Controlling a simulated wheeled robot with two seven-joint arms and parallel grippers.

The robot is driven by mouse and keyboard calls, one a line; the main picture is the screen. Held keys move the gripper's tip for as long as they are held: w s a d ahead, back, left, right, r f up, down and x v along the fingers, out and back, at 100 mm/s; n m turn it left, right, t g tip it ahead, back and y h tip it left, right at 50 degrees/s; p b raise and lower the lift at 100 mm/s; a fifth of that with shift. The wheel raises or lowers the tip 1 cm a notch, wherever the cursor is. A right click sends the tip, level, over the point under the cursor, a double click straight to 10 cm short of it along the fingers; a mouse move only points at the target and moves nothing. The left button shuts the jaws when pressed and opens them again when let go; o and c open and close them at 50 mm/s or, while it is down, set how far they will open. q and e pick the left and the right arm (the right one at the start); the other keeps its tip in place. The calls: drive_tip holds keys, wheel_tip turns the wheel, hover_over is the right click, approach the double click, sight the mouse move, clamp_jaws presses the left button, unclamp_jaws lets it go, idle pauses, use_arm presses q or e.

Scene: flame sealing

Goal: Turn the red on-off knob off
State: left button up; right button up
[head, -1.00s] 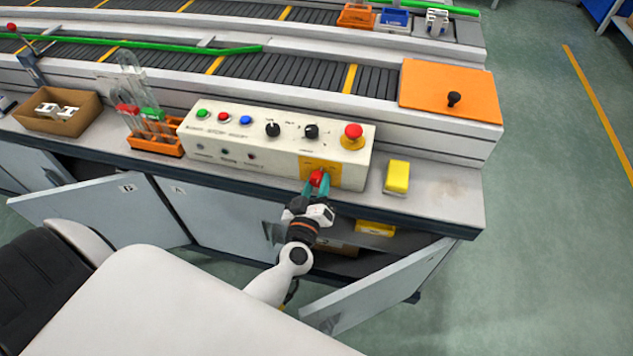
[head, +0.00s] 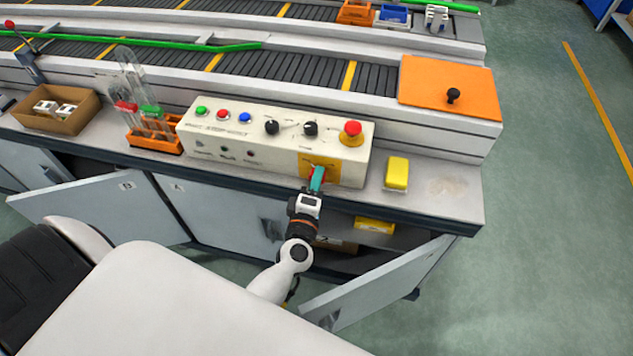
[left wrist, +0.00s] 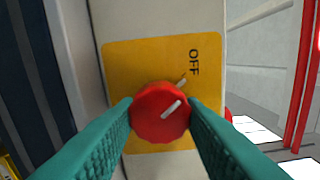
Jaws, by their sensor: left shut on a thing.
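The red knob (left wrist: 155,122) sits on a yellow plate (left wrist: 125,65) marked OFF, on the front of the cream control box (head: 218,155). The knob's white pointer line slants to the upper right in the left wrist view, toward a pale tick beside the OFF label (left wrist: 194,62). My left gripper (left wrist: 160,105) is shut on the knob, with one teal finger on each side. In the head view the left gripper (head: 317,180) largely hides the knob in front of the yellow plate (head: 333,173). My right gripper is not in view.
The box also carries a red mushroom button (head: 352,129) and black knobs (head: 310,129). A yellow block (head: 397,173) lies to the right of the box. An orange rack (head: 155,139) stands to its left. An open cabinet door (head: 375,285) is below my left arm.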

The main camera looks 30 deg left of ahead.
use_arm(q)
drive_tip(key=shift+n, duration=0.5)
drive_tip(key=o, duration=1)
drive_tip(key=shift+s, duration=0.1)
drive_tip(key=b+v, duration=0.2)
drive_tip(key=v, duration=1)
